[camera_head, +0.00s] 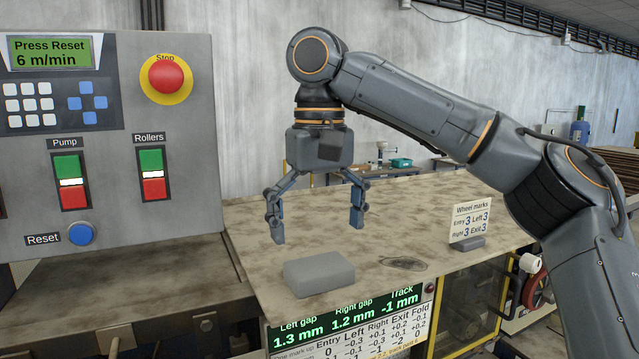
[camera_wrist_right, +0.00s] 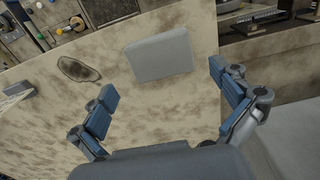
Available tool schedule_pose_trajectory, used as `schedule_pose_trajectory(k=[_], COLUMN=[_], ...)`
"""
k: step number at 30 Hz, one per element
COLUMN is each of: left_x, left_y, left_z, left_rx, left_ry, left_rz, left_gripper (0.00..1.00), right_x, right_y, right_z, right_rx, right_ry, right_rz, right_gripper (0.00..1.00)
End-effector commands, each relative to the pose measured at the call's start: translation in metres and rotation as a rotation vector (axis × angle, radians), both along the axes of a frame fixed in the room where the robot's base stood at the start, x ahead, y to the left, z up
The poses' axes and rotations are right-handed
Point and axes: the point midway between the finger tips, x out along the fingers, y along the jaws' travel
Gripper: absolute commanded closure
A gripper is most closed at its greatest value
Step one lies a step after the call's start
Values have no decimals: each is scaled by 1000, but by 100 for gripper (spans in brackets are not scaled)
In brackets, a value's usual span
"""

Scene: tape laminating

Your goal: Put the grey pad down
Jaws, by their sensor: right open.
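The grey pad (camera_head: 319,273) is a flat block lying on the stained tabletop (camera_head: 370,215), near its front edge. It also shows in the right wrist view (camera_wrist_right: 160,57), beyond and between my fingertips. My right gripper (camera_head: 320,233) is open and empty, pointing down above the tabletop behind the pad. Its two blue-grey fingers stand wide apart, and a gap shows between them and the pad in the right wrist view (camera_wrist_right: 163,88). My left gripper is not in view.
A control panel (camera_head: 105,130) with a red Stop button (camera_head: 166,76) stands at left. A "Wheel marks" card (camera_head: 470,222) stands on the tabletop at right. A dark oval mark (camera_head: 404,263) lies right of the pad. A gap readout (camera_head: 350,311) hangs at the front edge.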

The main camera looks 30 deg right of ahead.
Motion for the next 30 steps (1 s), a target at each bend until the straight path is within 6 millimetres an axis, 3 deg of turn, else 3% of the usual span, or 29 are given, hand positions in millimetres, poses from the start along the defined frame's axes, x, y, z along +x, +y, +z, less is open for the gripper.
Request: schedule_pose_trajectory(k=[7, 12, 30], left_x=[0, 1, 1], left_y=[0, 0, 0], left_z=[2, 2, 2], left_rx=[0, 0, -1], left_ry=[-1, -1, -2], left_rz=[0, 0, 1], left_gripper=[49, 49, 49], right_x=[-1, 0, 0], right_y=[0, 0, 0], right_z=[47, 61, 71], right_rx=[-1, -3, 0], right_ry=[-9, -1, -1], right_rz=[-5, -1, 0], right_gripper=[0, 0, 0])
